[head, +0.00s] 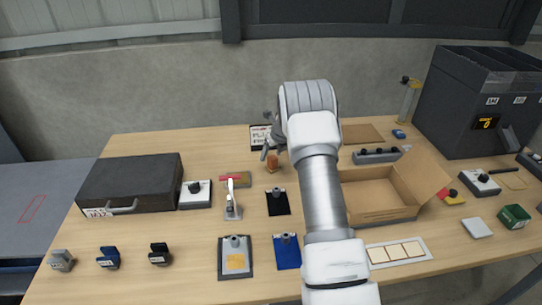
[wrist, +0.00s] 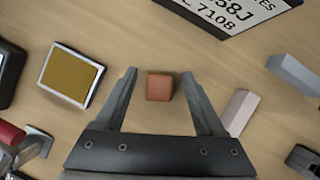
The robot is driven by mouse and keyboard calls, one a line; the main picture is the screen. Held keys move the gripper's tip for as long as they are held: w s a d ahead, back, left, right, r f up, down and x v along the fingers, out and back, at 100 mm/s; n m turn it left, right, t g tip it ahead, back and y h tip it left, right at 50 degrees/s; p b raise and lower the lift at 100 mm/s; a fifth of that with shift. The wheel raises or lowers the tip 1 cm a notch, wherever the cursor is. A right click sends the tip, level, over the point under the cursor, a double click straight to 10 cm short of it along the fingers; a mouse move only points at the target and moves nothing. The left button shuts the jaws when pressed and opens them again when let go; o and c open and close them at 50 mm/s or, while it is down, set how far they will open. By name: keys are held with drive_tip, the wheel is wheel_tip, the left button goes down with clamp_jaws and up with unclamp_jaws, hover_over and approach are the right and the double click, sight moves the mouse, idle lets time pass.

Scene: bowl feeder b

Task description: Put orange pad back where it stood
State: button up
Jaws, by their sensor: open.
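A small orange-brown block (wrist: 160,87), the nearest match to the orange pad, shows in the wrist view between the two fingers of my gripper (wrist: 159,74). The fingers are open, with bare wood visible on both sides of the block. In the head view the orange block (head: 272,161) is on the table just below my gripper (head: 268,145), behind the black clipboard. I cannot tell how high the fingertips are above the table. A silver-rimmed pad with an ochre face (wrist: 70,74) lies to the left in the wrist view.
A sign plate (wrist: 228,14) is beyond the fingers, and a pinkish block (wrist: 240,112) lies right of them. An open cardboard box (head: 378,214) stands right of my arm. A dark case (head: 130,182) is at left. Bare wood lies around the orange block.

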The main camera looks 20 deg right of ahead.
drive_tip(key=a+v, duration=0.1)
drive_tip(key=v, duration=1)
drive_tip(key=s+a+r+n, duration=1.3)
drive_tip(key=s+r+n, duration=0.3)
drive_tip(key=r+n, duration=0.15)
drive_tip(key=s+a+n, duration=0.3)
drive_tip(key=s+n, duration=0.5)
drive_tip(key=s, duration=0.3)
drive_tip(key=s+a+n, duration=0.3)
drive_tip(key=s+n, duration=0.6)
drive_tip(key=s, duration=0.3)
drive_tip(key=shift+s+r+h, duration=0.3)
drive_tip(key=shift+r, duration=0.1)
